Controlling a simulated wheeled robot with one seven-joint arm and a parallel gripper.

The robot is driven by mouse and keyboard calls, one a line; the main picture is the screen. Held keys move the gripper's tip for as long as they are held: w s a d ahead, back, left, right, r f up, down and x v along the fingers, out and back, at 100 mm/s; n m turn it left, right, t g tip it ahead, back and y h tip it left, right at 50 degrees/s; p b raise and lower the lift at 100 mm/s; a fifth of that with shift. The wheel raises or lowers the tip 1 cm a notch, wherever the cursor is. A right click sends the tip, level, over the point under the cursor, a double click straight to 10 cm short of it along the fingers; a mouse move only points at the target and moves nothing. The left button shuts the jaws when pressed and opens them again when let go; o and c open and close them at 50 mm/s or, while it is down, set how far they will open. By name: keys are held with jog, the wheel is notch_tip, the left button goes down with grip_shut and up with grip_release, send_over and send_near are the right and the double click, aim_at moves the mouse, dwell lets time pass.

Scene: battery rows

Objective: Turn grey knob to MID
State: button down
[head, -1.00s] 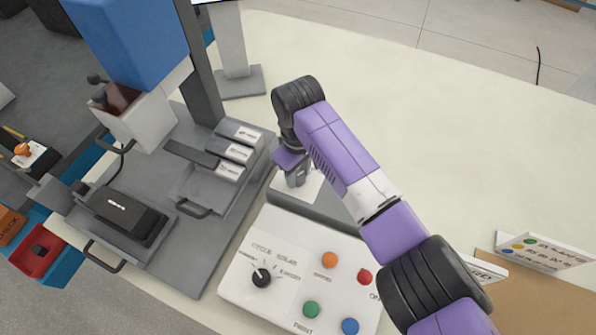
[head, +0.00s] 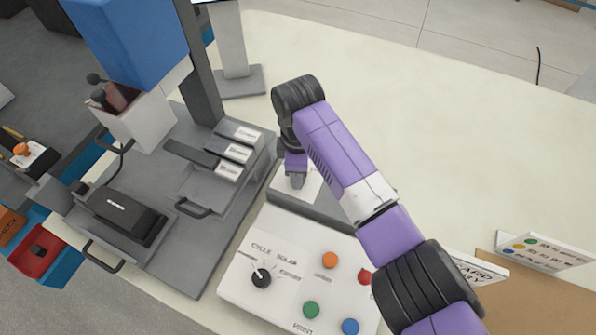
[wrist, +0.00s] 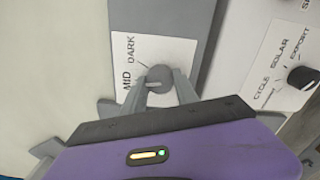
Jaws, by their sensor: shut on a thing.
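The grey knob (wrist: 160,75) stands on a white label plate (wrist: 150,50) printed MID and DARK, seen in the wrist view. My gripper (wrist: 160,88) is shut on the knob, with one finger on each side. In the head view my gripper (head: 297,183) points down at the white plate (head: 312,188) on the dark grey housing, and it hides the knob. A short line runs from near the knob toward the lettering. I cannot tell which mark the knob points to.
A white control panel (head: 250,295) with a black knob (head: 261,279) and several coloured buttons lies in front of the housing. A grey fixture (head: 190,255) with handles stands on the left. The cream table (head: 430,130) is clear at the back right.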

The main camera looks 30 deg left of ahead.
jog(key=shift+n, duration=0.4)
jog(key=c, duration=0.9)
grip_release()
jog(key=shift+c, duration=0.2)
jog(key=shift+r+b, duration=0.55)
jog(key=shift+r, duration=3.4)
